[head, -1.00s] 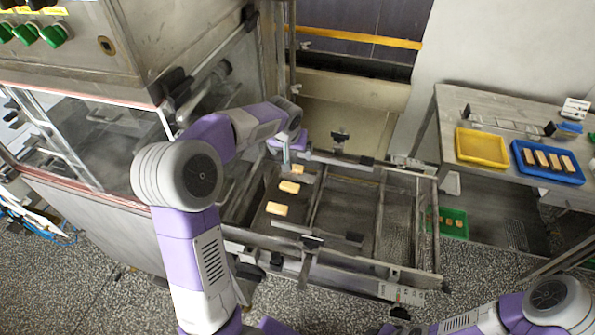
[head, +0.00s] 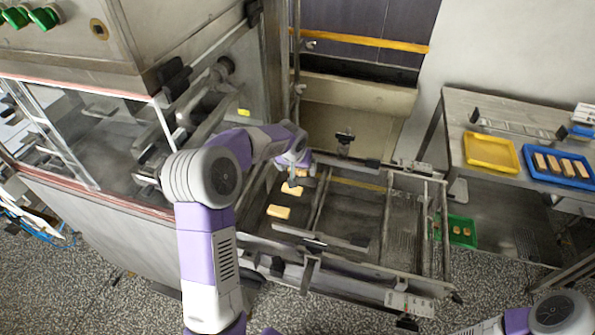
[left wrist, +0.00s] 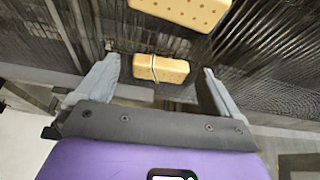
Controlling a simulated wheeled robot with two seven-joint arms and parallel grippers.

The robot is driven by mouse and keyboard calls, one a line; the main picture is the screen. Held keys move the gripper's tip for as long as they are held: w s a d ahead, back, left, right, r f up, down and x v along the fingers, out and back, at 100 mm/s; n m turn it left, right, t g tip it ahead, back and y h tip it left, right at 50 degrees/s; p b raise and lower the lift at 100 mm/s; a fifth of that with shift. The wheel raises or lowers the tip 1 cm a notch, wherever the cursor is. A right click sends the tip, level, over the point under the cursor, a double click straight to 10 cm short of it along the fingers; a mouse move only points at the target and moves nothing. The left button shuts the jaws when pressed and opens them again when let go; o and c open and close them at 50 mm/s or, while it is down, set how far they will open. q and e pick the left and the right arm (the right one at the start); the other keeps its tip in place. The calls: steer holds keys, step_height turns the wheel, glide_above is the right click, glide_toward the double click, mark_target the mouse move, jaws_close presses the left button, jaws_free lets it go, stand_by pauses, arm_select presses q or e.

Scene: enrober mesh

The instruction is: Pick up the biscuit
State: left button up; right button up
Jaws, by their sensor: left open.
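Pale golden biscuits lie on the wire mesh belt in the head view. One biscuit (head: 278,212) is nearest, another biscuit (head: 292,188) lies behind it, and a third is largely hidden by my left gripper (head: 301,170). In the left wrist view, a biscuit (left wrist: 172,72) with a thin pale line across it sits between the open fingers, with a gap on each side. A larger-looking biscuit (left wrist: 182,9) with small holes is cut by the top edge. My left gripper is open and empty. My right gripper is out of view; only part of that arm shows.
The mesh belt's metal frame (head: 375,262) surrounds the belt. At right, a table carries a yellow tray (head: 490,141) and a blue tray (head: 540,179) with several biscuits. A green tray (head: 474,242) with small pieces sits lower. A glazed machine (head: 95,140) stands at left.

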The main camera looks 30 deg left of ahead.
arm_select(q)
steer(key=c, duration=0.9)
steer(key=shift+r, duration=0.1)
